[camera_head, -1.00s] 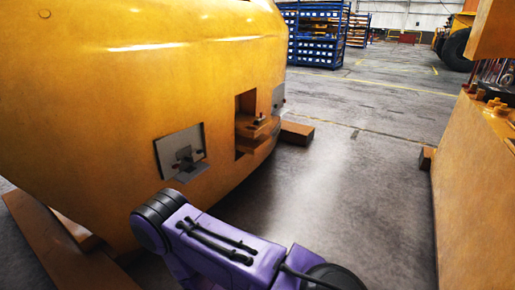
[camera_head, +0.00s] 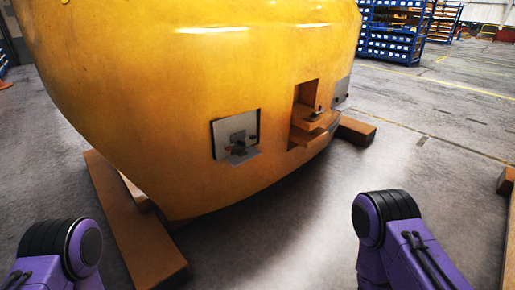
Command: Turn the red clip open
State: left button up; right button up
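A large yellow casting (camera_head: 170,75) fills the upper left and middle. A grey metal plate (camera_head: 222,130) is set in its face, with a small dark fitting (camera_head: 237,150) on it. The fitting seems to have a hint of red, but it is too small to tell whether this is the red clip or how it is turned. To its right is a recess (camera_head: 306,92) with a ledge and small metal parts. My purple arms show at the lower left and lower right, apart from the casting. Neither gripper is in view.
Brown support beams lie under the casting at the left (camera_head: 135,225) and right (camera_head: 357,130). Blue racks (camera_head: 395,35) stand far back, and a brown block (camera_head: 506,180) is at the right edge.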

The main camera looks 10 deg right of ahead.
aim_at(227, 147)
jog(key=z, duration=0.5)
jog(key=i, duration=0.7)
jog(key=z, duration=0.4)
jog(key=i, duration=1.1)
jog(key=u, duration=0.4)
